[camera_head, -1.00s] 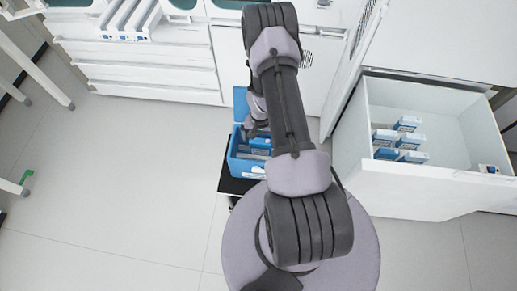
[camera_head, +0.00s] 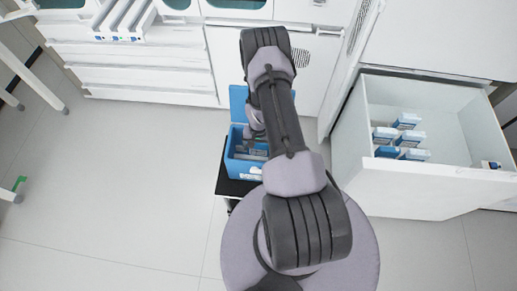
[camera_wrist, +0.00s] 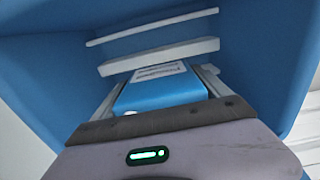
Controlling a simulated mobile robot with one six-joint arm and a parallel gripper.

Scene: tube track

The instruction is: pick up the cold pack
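A blue cold pack (camera_wrist: 160,88) with a white label lies between the two grey fingers of my gripper (camera_wrist: 163,92) in the wrist view. The fingers stand wide apart, one along each side of it; whether they press on it cannot be told. The pack and gripper are inside a blue box (camera_wrist: 50,80). In the head view the open blue box (camera_head: 235,164) stands at the middle, and my arm hides its right part and the gripper.
Two pale slabs (camera_wrist: 160,56) stand beyond the pack in the box. The box rests on a black stand (camera_head: 230,187). At right, an open white drawer (camera_head: 400,190) holds several blue-and-white packs (camera_head: 408,121). White cabinets (camera_head: 150,75) line the back.

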